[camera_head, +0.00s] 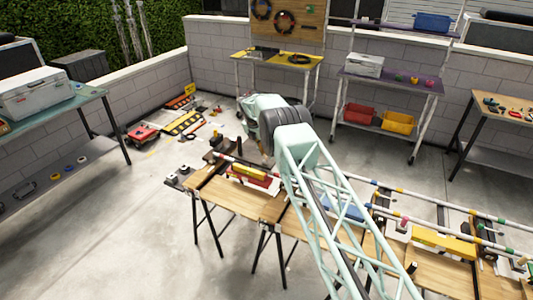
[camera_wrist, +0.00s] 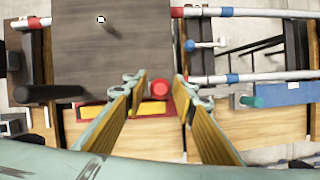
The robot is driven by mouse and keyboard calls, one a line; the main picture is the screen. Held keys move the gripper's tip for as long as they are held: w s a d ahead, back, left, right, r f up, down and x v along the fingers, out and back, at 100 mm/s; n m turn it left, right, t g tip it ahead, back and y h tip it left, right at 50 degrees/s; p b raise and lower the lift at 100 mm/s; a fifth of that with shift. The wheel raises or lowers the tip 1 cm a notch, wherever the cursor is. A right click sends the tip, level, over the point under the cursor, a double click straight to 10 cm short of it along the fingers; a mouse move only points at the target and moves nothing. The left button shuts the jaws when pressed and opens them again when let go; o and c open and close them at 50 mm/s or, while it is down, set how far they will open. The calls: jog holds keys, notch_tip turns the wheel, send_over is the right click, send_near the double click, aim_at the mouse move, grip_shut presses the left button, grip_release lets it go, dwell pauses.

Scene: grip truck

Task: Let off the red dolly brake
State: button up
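A round red knob (camera_wrist: 159,88), which looks like the red brake handle, shows between the fingertips of my gripper (camera_wrist: 159,80) in the wrist view. My gripper is open, one finger on each side of the knob; I cannot tell whether either touches it. A dark flat board (camera_wrist: 100,42) with a small upright peg fills the upper left of that view. Below the knob lies a red and yellow piece (camera_wrist: 142,109), partly hidden by the fingers; it seems to be the red and yellow piece (camera_head: 250,174) on the bench in the head view. My fingers are hidden there.
A blue-ended handle (camera_wrist: 207,45) and a green-ended handle (camera_wrist: 252,101) stand to the right. White rails with coloured bands (camera_wrist: 250,12) run across the wooden benches (camera_head: 225,197). Shelving (camera_head: 388,83) stands behind.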

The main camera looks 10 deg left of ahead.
jog(key=v, duration=1.2)
dwell(0.5)
jog(key=shift+w, duration=0.1)
